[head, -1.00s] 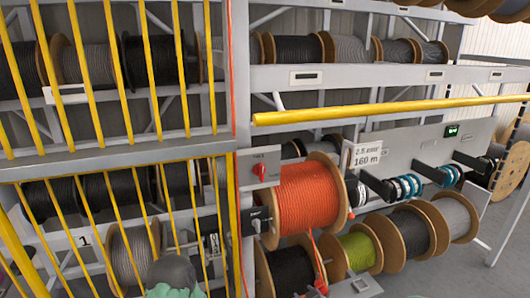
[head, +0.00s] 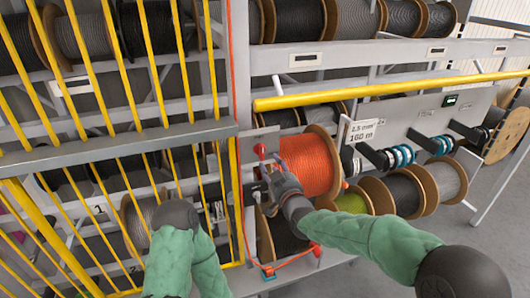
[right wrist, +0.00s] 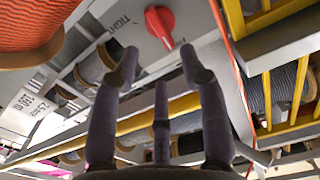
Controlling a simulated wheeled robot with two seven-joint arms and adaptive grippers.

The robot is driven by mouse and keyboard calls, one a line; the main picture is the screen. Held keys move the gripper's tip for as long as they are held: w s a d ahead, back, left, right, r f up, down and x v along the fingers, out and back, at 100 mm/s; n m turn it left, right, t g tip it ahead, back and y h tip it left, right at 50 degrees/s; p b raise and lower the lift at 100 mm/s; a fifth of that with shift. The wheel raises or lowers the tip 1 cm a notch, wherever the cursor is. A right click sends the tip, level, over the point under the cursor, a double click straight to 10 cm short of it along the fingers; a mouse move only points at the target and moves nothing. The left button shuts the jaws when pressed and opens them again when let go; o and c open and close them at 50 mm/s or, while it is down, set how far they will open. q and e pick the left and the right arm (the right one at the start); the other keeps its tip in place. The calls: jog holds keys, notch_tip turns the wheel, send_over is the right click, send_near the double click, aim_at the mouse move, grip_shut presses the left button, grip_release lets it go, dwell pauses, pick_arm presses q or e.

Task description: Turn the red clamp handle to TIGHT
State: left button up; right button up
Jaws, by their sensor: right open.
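The red clamp handle (head: 260,149) sits on a grey plate on the rack post, left of the orange cable reel (head: 308,163). In the right wrist view the red handle (right wrist: 160,24) is near the top centre, with the word TIGHT on the plate to its left. My right gripper (head: 272,178) is just below and in front of the handle in the head view. In the right wrist view its fingers (right wrist: 162,66) are spread, empty and pointing towards the plate, apart from the handle. My left arm shows at the bottom left of the head view, but its gripper is hidden.
A yellow bar (head: 370,90) runs across the rack above the orange reel. A yellow-barred gate (head: 110,143) stands on the left. Several cable reels fill the shelves, and a white label reading 160 m stands beside the orange reel.

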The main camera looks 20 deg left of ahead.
aim_at(261, 151)
jog(key=p+x, duration=0.1)
jog(key=x, duration=0.6)
jog(key=shift+p, duration=0.4)
jog(key=shift+w+a, duration=0.1)
jog(key=shift+w, duration=0.05)
grip_shut()
